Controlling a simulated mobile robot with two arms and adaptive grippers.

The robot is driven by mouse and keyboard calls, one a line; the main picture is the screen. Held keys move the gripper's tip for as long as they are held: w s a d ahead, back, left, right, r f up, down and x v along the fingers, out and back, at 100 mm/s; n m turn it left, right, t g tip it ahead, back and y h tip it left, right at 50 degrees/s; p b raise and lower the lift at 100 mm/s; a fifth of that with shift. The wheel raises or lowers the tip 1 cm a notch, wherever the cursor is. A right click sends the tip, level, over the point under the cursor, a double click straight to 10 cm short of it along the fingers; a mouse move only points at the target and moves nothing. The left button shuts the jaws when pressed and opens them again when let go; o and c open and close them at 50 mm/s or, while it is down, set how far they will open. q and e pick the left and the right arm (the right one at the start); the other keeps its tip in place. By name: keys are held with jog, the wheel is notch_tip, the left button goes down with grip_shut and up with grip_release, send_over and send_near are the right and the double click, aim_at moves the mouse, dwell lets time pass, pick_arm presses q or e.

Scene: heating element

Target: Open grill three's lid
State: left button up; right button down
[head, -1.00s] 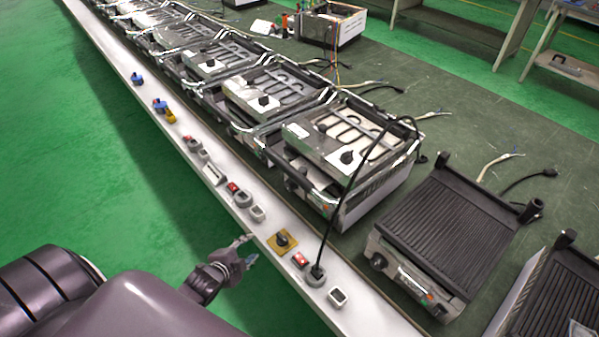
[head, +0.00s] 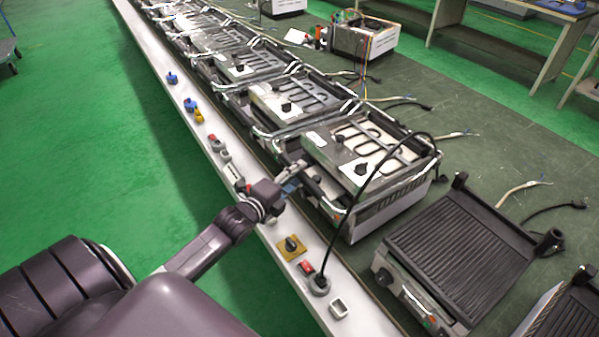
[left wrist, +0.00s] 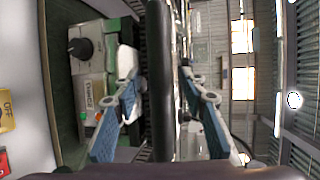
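The grill in front of my left gripper (head: 290,184) has a silver top with a heating coil, a black knob and a black cable; I cannot tell if this grill (head: 352,165) is grill three. In the left wrist view, a dark handle bar (left wrist: 160,75) runs between the two blue-padded fingers of the left gripper (left wrist: 165,105). The fingers stand apart with gaps on both sides of the bar. A grill front with a black knob (left wrist: 82,48) shows left of them. My right gripper is not in view.
A row of similar grills (head: 243,62) runs to the back left. A ribbed dark plate (head: 460,245) lies to the right. A white ledge (head: 262,222) with switches and a yellow knob plate (head: 292,248) runs in front.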

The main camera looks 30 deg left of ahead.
pick_arm(q)
jog(key=shift+x, duration=0.85)
grip_shut()
